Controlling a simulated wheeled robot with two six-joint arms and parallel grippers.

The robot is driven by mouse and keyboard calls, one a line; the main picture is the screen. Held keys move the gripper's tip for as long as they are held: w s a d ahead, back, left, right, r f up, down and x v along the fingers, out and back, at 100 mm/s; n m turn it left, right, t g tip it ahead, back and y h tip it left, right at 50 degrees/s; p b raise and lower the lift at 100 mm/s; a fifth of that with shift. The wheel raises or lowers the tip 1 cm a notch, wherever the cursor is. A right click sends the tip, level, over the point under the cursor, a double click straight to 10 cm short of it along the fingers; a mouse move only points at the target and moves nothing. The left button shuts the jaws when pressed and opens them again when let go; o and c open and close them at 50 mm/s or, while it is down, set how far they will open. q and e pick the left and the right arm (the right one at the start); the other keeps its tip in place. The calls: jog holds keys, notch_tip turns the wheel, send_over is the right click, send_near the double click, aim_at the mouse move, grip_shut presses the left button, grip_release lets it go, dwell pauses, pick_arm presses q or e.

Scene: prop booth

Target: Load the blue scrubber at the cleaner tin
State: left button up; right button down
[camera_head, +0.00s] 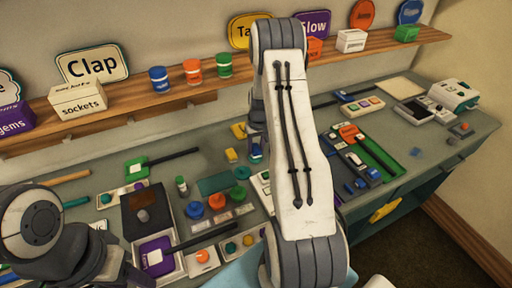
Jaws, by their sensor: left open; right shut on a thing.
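My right arm's white link fills the middle of the view. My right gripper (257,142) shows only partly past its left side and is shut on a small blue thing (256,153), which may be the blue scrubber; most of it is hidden. My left gripper (128,272) is open at the lower left, near the purple-framed piece on the table. I cannot make out which item is the cleaner tin. A blue can (159,79), an orange can (193,71) and a green can (224,65) stand on the shelf.
The grey table (473,140) is crowded with trays, coloured knobs and small parts. Blue (193,210), orange (217,202) and green knobs sit left of my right arm. A wooden shelf (120,112) with boxes runs along the wall. Some bare tabletop shows at the right.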

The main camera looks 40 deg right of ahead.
aim_at(256, 148)
dwell(0.4)
jog(key=shift+r+p, duration=2.45)
jog(key=shift+r, duration=1.05)
